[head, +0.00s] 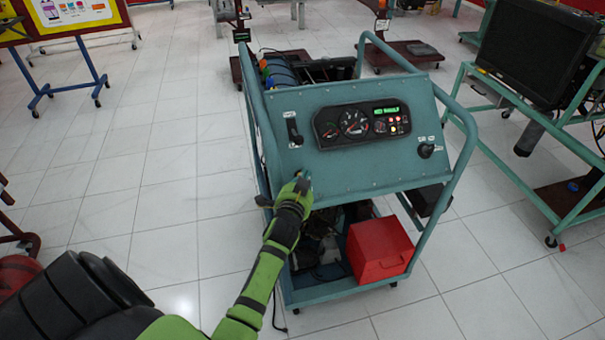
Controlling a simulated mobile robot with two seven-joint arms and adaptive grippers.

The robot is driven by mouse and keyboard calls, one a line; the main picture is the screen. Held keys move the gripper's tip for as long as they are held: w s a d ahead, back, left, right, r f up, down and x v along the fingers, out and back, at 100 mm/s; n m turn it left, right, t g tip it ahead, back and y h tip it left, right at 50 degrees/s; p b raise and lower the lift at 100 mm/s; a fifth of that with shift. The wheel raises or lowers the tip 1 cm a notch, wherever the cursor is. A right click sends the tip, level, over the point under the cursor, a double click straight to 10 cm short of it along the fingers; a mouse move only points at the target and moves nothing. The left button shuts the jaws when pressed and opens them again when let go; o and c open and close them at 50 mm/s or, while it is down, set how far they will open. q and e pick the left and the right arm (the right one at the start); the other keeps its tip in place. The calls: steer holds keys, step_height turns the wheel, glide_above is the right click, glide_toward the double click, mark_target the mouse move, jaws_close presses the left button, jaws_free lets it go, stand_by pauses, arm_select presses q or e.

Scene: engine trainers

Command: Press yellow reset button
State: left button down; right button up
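The teal engine trainer (350,177) stands in front of me with a sloped control panel. Its black gauge cluster (361,125) has several dials, a lit green display (386,111) and small lit red and pale spots on its right side. I cannot make out a yellow reset button; the spots are too small to tell apart. My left gripper (302,180) is at the panel's lower left edge, below the black lever (293,130). Its fingertips are small and partly hidden by the wrist, so I cannot tell whether they touch the panel or are open. My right gripper is not in view.
A red box (379,249) sits on the trainer's lower frame, right of my arm. A teal tube rail (454,158) runs along the panel's right side. A black knob (426,150) is at the panel's right. Another stand with a dark screen (534,50) is at the right.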

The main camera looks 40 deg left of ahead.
arm_select(q)
steer(key=r, duration=0.1)
steer(key=s+d+r+p, duration=0.1)
steer(key=d+r+p, duration=0.1)
steer(key=shift+s, duration=0.35)
steer(key=shift+a+f, duration=0.1)
stand_by(0.4)
steer(key=s+d+f+g+h, duration=0.2)
steer(key=s+d+f, duration=0.15)
steer(key=f, duration=0.55)
steer(key=s+d+f+g+h, duration=0.1)
steer(key=s+d+f+g, duration=0.3)
steer(key=f, duration=0.6)
steer(key=s+d+f+h, duration=0.25)
steer(key=s+f, duration=0.25)
steer(key=f, duration=0.4)
steer(key=s+f+n+g, duration=0.1)
steer(key=s+f, duration=0.4)
steer(key=s, duration=0.6)
steer(key=s+d+f+n+g, duration=0.1)
steer(key=s+f+g, duration=0.3)
steer(key=s, duration=0.8)
steer(key=s+d+f+n+g, duration=0.1)
steer(key=s+f+g, duration=0.2)
steer(key=s+f, duration=0.4)
steer(key=s, duration=0.5)
steer(key=shift+f+b, duration=0.35)
steer(key=shift+h, duration=0.25)
